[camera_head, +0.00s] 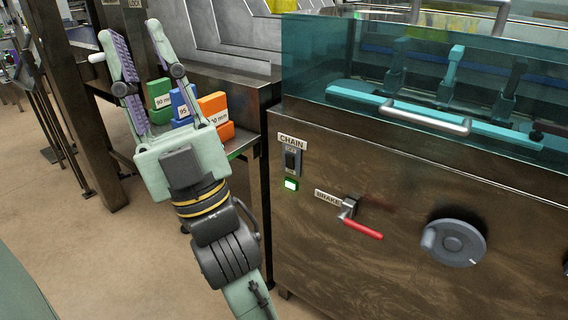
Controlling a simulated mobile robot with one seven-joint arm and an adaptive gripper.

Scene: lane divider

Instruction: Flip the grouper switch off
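My gripper (129,30) is open and empty, its two fingers pointing up at the upper left, in front of the shelf and left of the machine cabinet. A black switch (291,159) sits on the cabinet front under a label reading CHAIN (291,141). A green lamp (291,184) below this switch is lit. My gripper is well to the left of the switch, not touching it. I see no label that reads grouper, and I cannot tell the switch's exact position.
Right of the switch are a red-handled lever (362,229) labelled BRAKE and a grey handwheel (455,243). A teal clear cover (400,80) with a metal handle sits above. Green, blue (181,103) and orange blocks (214,104) stand on a shelf behind my gripper.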

